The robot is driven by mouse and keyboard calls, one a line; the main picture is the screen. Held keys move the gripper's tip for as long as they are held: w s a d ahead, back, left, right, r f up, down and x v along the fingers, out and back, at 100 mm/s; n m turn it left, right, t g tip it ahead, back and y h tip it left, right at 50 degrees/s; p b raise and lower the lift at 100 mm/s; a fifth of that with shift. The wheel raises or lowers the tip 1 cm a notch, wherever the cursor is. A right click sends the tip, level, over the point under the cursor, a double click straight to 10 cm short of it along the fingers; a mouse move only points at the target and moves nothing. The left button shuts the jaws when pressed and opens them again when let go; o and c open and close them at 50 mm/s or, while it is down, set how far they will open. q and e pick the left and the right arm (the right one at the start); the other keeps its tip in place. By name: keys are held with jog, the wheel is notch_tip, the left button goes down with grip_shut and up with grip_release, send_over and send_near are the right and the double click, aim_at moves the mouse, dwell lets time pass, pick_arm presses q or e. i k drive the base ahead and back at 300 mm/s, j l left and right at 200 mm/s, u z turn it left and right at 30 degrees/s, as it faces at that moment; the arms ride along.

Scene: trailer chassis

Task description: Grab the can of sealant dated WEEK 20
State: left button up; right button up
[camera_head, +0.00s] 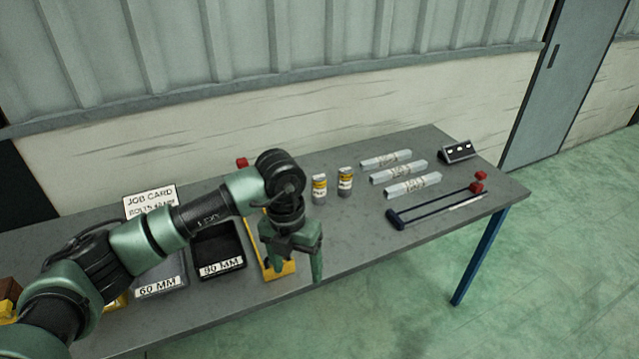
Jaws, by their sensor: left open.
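Two small cans stand upright side by side on the grey table (345,246). The left can (319,190) and the right can (345,182) both have pale and yellow bands. Their print is too small to read, so I cannot tell which one says WEEK 20. My left gripper (296,264) is open and points down, nearer the table's front edge than the cans and to their left. Nothing shows between its fingers. My right gripper is out of view.
A yellow object (265,249) lies partly behind my gripper.

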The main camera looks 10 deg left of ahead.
aim_at(318, 178)
jog(key=i, duration=1.4)
